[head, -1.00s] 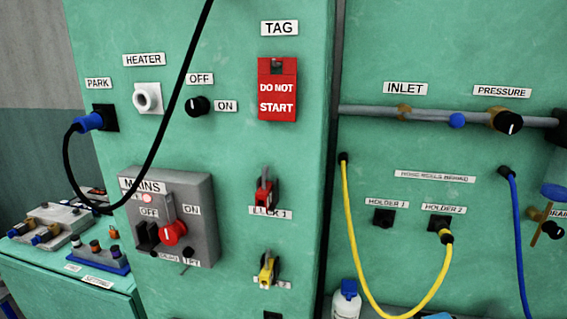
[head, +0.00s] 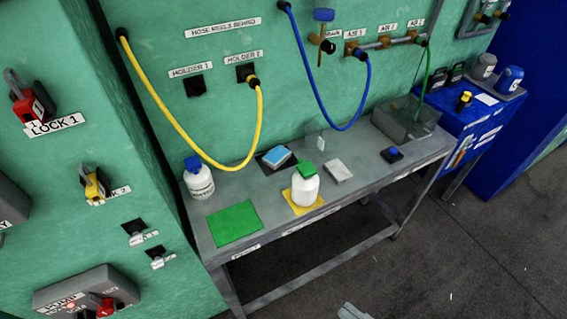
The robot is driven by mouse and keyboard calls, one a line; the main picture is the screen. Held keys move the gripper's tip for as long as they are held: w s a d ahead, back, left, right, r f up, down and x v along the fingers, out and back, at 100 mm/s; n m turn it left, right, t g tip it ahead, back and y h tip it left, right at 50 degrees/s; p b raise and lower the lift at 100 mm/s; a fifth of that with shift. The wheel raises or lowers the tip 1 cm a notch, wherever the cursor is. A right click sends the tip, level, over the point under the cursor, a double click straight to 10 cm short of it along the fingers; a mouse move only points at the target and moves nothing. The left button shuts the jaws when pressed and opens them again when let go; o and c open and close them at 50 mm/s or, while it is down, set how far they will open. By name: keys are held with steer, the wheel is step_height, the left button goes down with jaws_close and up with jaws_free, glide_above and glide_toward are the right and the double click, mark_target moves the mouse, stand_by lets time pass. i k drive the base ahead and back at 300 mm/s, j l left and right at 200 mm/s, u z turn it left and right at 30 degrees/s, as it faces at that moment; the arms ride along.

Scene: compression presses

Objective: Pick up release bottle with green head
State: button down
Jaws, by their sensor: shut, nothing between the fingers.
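The release bottle with the green head (head: 305,188) is white and stands upright on a yellow square (head: 293,203) on the grey bench (head: 270,220). Another white bottle with a blue head (head: 198,178) stands at the bench's left end. My gripper (head: 353,311) shows only as a small grey tip at the bottom edge, in front of the bench. It is shut and empty, well apart from the bottle. The rest of it is out of view.
A green mat (head: 234,224) lies left of the bottle. A blue sponge-like block (head: 277,157) and a pale pad (head: 338,170) lie near it. A yellow hose (head: 180,130) hangs behind the bench. A blue cabinet (head: 470,130) stands right. Floor in front is clear.

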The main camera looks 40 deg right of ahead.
mark_target(304, 193)
steer(key=i+j, duration=0.15)
steer(key=j, duration=0.25)
steer(key=i+j, duration=0.1)
steer(key=j, duration=0.25)
steer(key=i+j+z, duration=0.1)
steer(key=j, duration=0.3)
